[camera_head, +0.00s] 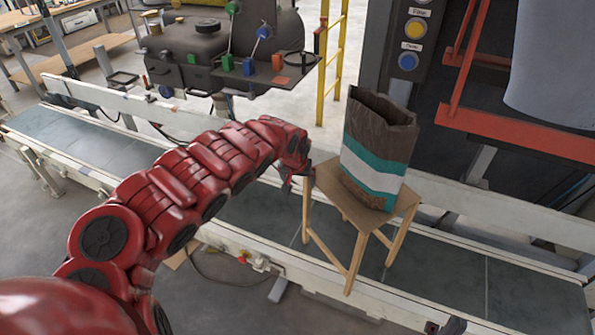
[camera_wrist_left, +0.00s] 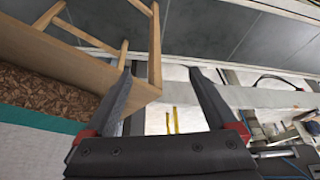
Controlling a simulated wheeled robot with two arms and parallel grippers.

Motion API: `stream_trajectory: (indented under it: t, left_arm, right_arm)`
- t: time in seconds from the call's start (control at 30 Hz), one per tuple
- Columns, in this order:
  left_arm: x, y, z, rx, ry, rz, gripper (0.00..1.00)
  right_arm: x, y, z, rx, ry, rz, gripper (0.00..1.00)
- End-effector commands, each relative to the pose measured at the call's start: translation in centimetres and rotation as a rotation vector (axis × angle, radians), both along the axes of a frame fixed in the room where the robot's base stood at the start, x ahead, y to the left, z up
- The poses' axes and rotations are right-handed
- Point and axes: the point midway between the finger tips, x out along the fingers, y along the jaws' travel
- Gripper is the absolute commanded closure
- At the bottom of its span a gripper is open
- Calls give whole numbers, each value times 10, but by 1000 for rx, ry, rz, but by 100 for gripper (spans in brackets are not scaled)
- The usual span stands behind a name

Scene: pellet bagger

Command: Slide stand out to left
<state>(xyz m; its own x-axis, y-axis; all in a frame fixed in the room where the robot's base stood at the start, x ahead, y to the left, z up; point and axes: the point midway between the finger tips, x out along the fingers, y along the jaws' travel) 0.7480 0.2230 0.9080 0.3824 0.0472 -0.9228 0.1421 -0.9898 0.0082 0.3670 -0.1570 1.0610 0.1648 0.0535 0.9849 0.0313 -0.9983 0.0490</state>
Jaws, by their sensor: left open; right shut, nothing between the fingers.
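A wooden stand (camera_head: 365,218) with a square top and several legs stands on the conveyor belt. An open brown paper bag (camera_head: 378,148) with teal and white bands is upright on its top. My left gripper (camera_head: 291,184) is at the stand's left corner, open. In the left wrist view, the stand (camera_wrist_left: 100,70) is at upper left, and its corner appears between the fingers of the gripper (camera_wrist_left: 161,72), nearer the left finger. I cannot tell whether they touch. The bag (camera_wrist_left: 45,92) shows at the left edge. My right gripper is not in view.
The conveyor belt (camera_head: 95,151) runs left past the stand between low white side rails (camera_head: 135,108) and looks clear. A grey machine (camera_head: 205,50) with levers stands behind it. Red-orange bars (camera_head: 500,125) and a button panel (camera_head: 409,42) are at right.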

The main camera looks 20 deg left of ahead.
Motion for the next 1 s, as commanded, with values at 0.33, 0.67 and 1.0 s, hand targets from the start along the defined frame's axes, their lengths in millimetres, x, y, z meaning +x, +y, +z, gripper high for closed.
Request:
stream_trajectory:
  t: [0.33, 0.67, 1.0]
  left_arm:
    - [-15, -3, 46, -4, -2, 0, 9]
    - [-20, -4, 50, -5, -5, 0, 9]
    - [-20, -4, 49, -6, -6, 0, 9]
  right_arm:
    - [0, 0, 60, 0, 0, 0, 100]
    - [0, 0, 81, 0, 0, 0, 100]
    - [0, 0, 80, 0, 1, 0, 91]
